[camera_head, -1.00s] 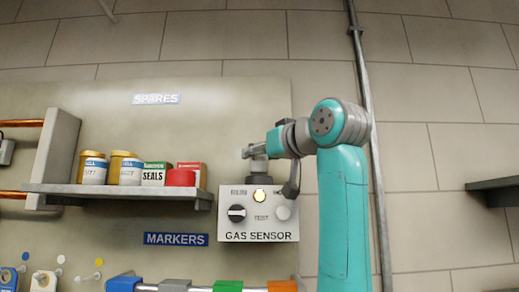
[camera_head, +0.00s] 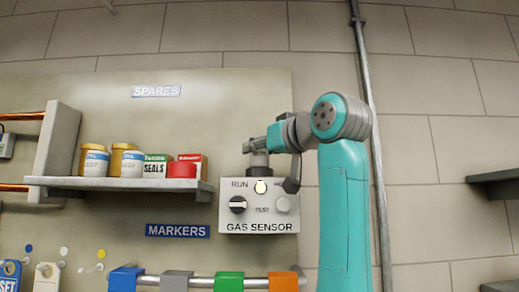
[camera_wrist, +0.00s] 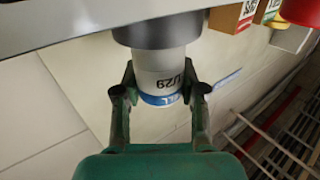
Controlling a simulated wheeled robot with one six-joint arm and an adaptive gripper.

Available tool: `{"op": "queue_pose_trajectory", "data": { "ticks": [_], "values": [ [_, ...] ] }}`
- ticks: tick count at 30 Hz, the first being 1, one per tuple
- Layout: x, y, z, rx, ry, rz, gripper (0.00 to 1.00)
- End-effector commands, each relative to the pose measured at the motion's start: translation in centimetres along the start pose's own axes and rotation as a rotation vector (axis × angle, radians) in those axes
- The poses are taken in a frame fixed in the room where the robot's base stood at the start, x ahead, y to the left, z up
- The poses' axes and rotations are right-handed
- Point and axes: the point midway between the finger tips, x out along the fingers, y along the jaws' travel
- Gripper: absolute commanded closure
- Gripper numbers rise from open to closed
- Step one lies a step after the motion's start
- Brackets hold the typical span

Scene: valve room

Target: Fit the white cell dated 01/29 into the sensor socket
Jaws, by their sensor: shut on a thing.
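The white cell (camera_wrist: 160,66) is in the wrist view, with a blue band at its near end and dark print that reads in part like "/29"; the rest of the date is out of sight. My gripper (camera_wrist: 159,91) is shut on it, one finger on each side. The cell's far end meets the dark grey round socket (camera_wrist: 158,33); how deep it sits I cannot tell. In the head view my gripper (camera_head: 256,145) is just above the socket (camera_head: 258,170) on top of the gas sensor box (camera_head: 236,222). The cell is not clear there.
A rail with coloured markers (camera_head: 229,282) runs below. A vertical pipe (camera_head: 372,120) stands behind my arm.

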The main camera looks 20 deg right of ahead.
Motion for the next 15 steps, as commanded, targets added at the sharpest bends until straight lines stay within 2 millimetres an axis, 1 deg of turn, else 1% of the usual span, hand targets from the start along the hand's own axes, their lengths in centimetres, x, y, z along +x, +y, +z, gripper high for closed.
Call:
{"op": "queue_pose_trajectory", "data": {
  "ticks": [15],
  "values": [
    [-0.01, 0.0, 0.49, 0.0, 0.0, 0.0, 0.94]
  ]
}}
